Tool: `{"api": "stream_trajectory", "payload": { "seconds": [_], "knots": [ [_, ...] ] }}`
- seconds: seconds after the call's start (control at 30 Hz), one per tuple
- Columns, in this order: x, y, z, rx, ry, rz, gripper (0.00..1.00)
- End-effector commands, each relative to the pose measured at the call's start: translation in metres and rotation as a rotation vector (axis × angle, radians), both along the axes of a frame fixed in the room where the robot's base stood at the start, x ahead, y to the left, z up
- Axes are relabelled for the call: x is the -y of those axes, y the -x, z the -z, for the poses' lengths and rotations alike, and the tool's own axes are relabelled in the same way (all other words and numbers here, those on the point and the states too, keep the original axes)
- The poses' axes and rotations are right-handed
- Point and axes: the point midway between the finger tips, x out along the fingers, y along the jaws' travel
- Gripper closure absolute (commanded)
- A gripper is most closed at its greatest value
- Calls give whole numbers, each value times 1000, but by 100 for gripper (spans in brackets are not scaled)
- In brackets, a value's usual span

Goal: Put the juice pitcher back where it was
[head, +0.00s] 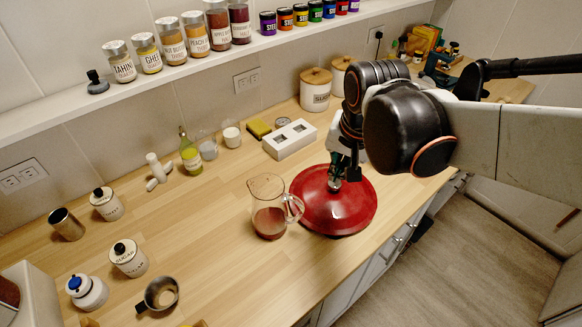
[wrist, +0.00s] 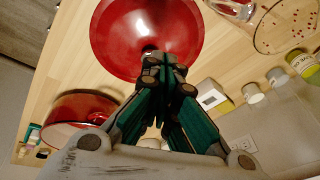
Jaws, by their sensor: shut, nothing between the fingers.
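The juice pitcher (head: 268,210) is a clear glass jug with red-brown juice in its lower part. It stands upright on the wooden counter, its handle towards a round red lid (head: 312,212). Part of the pitcher shows at the top of the wrist view (wrist: 236,10). The lid lies flat just right of the pitcher and fills the upper middle of the wrist view (wrist: 120,30). My gripper (head: 345,172) is shut and empty, pointing down over the lid's middle, close to its knob (wrist: 148,49). I cannot tell whether it touches the knob.
A red pot (wrist: 75,108) shows in the wrist view. A green bottle (head: 190,155), canisters (head: 130,260) and a metal cup (head: 160,293) stand to the left. Bare counter (head: 205,225) lies left of the pitcher.

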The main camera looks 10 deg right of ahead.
Motion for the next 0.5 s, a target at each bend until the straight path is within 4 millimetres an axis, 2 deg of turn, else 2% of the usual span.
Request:
{"api": "stream_trajectory", "payload": {
  "seconds": [0.17,0.5],
  "knots": [
    [-16,-22,1,-81,-22,101,100],
    [-47,-53,21,-226,-32,303,100]
  ]
}}
